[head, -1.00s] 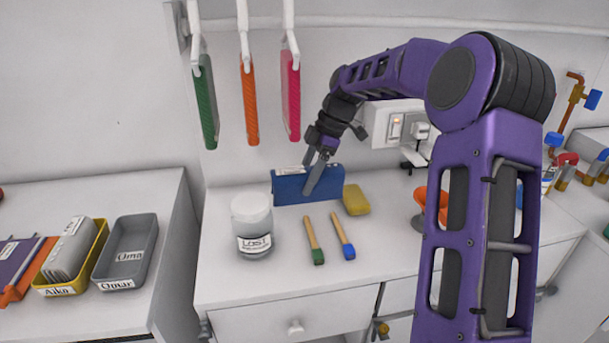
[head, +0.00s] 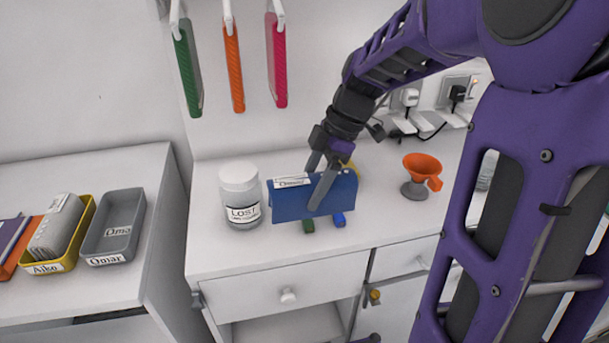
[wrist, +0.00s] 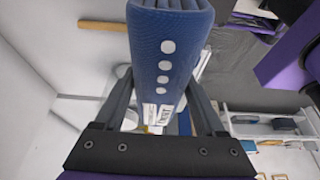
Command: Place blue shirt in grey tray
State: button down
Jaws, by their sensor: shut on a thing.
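The blue shirt (head: 290,203) looks like a flat folded blue block with a white label on its top edge. My gripper (head: 316,186) is shut on it, with one finger across its front face. In the wrist view the blue shirt (wrist: 168,60) stands between the two fingers and shows a row of white dots. The grey tray (head: 112,228), labelled Omar, is on the left cabinet, well to the left of my gripper. Its floor carries a label and no item shows in it.
A white jar (head: 240,195) labelled LOST stands just left of the shirt. A yellow tray (head: 72,262) holding pale items sits beside the grey one. A gap separates the two cabinets. An orange funnel (head: 422,168) stands right. Green, orange and pink items hang above.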

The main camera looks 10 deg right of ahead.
aim_at(121, 230)
jog(key=k, duration=1)
